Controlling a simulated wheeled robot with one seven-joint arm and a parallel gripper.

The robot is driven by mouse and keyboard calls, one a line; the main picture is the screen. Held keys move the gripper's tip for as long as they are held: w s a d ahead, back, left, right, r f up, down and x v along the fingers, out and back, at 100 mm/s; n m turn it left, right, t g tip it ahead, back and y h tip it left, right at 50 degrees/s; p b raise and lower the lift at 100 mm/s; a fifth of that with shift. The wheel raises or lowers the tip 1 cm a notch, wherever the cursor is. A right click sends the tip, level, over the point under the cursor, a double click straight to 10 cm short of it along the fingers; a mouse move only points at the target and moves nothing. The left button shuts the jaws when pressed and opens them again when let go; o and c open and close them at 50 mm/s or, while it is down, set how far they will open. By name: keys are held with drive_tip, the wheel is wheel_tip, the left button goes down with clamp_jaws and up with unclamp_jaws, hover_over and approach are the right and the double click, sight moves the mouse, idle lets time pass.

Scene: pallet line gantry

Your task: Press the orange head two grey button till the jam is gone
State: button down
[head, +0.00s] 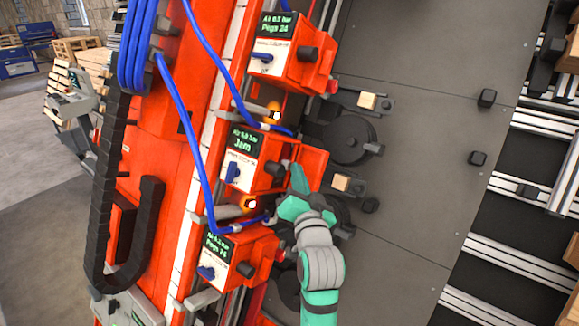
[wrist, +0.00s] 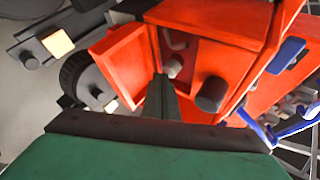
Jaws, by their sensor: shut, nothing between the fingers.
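The middle orange head (head: 262,160) has a green-on-black screen (head: 243,142) reading "Jam". It carries a blue lever (head: 232,172) and a dark round knob (head: 273,168). In the wrist view the orange head (wrist: 205,22) has a recess with a small grey button (wrist: 174,67), beside the dark knob (wrist: 212,94). My gripper (head: 296,177) is at the right side of this head. Its shut, empty fingers (wrist: 160,82) point into the recess, their tips close to the grey button. I cannot tell whether they touch it. The button is not clear in the head view.
Blue hoses (head: 190,130) run along the red frame. Dark rollers with tan blocks (head: 341,182) lie right of the heads. The grey panel (head: 430,120) beyond is mostly open.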

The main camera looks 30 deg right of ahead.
sight(318, 183)
drive_tip(key=shift+s+d, duration=0.2)
drive_tip(key=shift+s, duration=0.3)
drive_tip(key=shift+s+d, duration=0.3)
drive_tip(key=shift+s, duration=0.45)
drive_tip(key=shift+s+d, duration=0.35)
drive_tip(key=shift+s, duration=0.45)
drive_tip(key=shift+s+d, duration=0.3)
drive_tip(key=shift+s, duration=0.45)
